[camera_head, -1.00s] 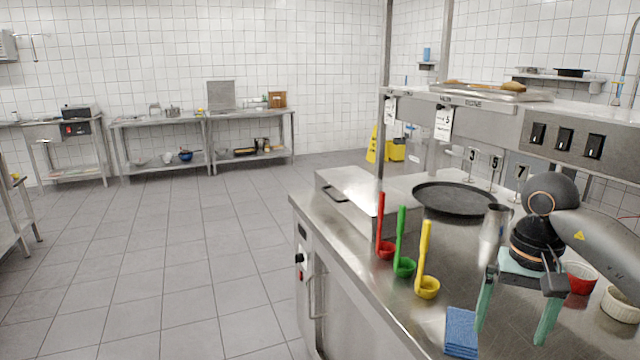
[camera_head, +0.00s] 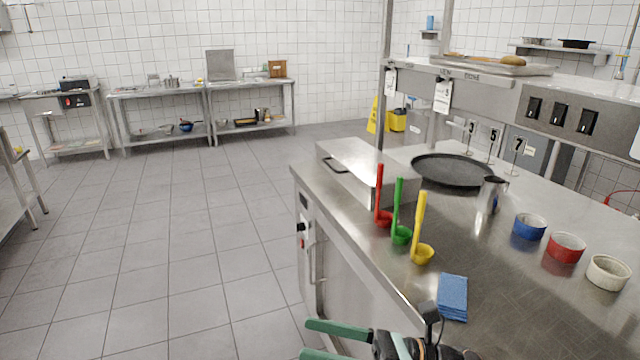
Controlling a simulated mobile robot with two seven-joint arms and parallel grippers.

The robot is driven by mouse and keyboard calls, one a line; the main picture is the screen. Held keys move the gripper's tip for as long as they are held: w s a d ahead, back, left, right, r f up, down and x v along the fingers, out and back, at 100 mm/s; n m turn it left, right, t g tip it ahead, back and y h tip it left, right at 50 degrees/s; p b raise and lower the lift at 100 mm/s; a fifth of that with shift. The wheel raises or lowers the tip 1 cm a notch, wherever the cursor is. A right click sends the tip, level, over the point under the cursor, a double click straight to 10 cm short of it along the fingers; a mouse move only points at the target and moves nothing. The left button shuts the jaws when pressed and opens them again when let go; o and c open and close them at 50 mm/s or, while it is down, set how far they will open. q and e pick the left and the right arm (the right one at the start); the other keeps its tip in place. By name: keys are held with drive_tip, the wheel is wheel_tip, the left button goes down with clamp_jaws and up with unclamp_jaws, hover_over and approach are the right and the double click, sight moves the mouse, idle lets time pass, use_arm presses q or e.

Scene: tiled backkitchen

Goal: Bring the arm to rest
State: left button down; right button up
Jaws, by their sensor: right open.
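My right gripper (camera_head: 322,340) is at the bottom edge of the head view, in front of the steel counter (camera_head: 480,260). Its two green fingers point left and stand apart, with nothing between them. The lower finger and the rest of the arm are partly cut off by the frame. The gripper is below and left of the folded blue cloth (camera_head: 452,297) on the counter and looks clear of it. My left gripper is out of view.
Red (camera_head: 379,200), green (camera_head: 399,215) and yellow (camera_head: 421,235) ladles stand near the counter's front edge. A black pan (camera_head: 455,170), a metal jug (camera_head: 491,194) and blue (camera_head: 530,226), red (camera_head: 566,247) and white (camera_head: 608,272) bowls are behind. The tiled floor (camera_head: 190,240) is clear.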

drive_tip(key=w+d+f+m+t+h+p, duration=0.1)
drive_tip(key=d+f+m+t+h, duration=0.5)
drive_tip(key=m, duration=1)
drive_tip(key=w+d+f+m+t+h, duration=0.1)
drive_tip(key=d+f+m+t+h, duration=0.6)
drive_tip(key=m, duration=1)
drive_tip(key=s+d+f+m+g+h, duration=0.1)
drive_tip(key=s+f+m+g+h, duration=0.1)
drive_tip(key=s+f+m, duration=0.4)
drive_tip(key=s+d+f+m+g+h+p, duration=0.1)
drive_tip(key=s+d+f+m+g+h, duration=0.1)
drive_tip(key=s+f+m, duration=0.3)
drive_tip(key=s+f+g, duration=0.1)
drive_tip(key=s+f, duration=0.2)
drive_tip(key=f, duration=0.2)
drive_tip(key=shift+s+d+f+m+g+h, duration=0.15)
drive_tip(key=shift+s+f+m+g+h, duration=0.15)
drive_tip(key=shift+s+f+m, duration=0.1)
